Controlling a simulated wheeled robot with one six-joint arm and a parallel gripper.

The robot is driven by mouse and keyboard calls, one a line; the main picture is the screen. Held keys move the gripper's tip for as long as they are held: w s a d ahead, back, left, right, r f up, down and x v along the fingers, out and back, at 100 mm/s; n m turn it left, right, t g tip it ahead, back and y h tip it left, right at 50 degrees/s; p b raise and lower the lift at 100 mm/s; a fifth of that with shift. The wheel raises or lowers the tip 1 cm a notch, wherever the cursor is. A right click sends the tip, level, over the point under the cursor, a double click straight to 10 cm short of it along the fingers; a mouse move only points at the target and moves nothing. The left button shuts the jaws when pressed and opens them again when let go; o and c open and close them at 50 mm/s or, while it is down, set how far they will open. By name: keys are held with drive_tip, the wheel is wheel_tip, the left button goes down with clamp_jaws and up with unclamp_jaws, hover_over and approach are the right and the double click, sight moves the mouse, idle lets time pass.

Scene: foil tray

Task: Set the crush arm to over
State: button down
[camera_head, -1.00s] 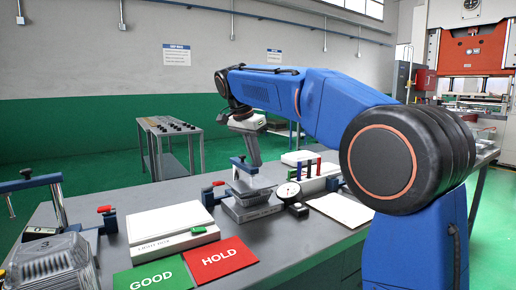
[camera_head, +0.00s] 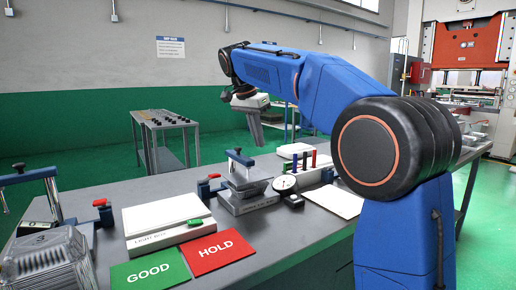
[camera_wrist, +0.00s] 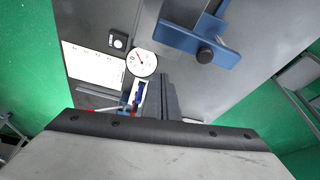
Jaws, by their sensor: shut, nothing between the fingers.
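The blue bar (camera_head: 240,158) with a black knob, which looks like the crush arm, stands on a short post over the grey stacked fixture (camera_head: 249,201) in the middle of the table. In the wrist view the blue bar (camera_wrist: 200,42) lies at the upper right, its black knob facing me. My gripper (camera_head: 260,146) hangs above and behind the fixture, apart from the bar, its fingers together and empty. In the wrist view the fingers (camera_wrist: 167,82) point up the picture, left of the bar. The bar's markings are too small to read.
A dial gauge (camera_head: 285,184) and a holder with coloured pegs stand right of the fixture. A light box (camera_head: 165,222), green GOOD card (camera_head: 150,268) and red HOLD card (camera_head: 215,248) lie left and in front. A clear foil-like tray (camera_head: 48,262) and another clamp (camera_head: 30,178) are at far left.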

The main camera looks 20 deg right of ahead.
drive_tip(key=shift+v, duration=2.95)
drive_tip(key=shift+w+a, duration=0.1)
drive_tip(key=shift+w, duration=0.05)
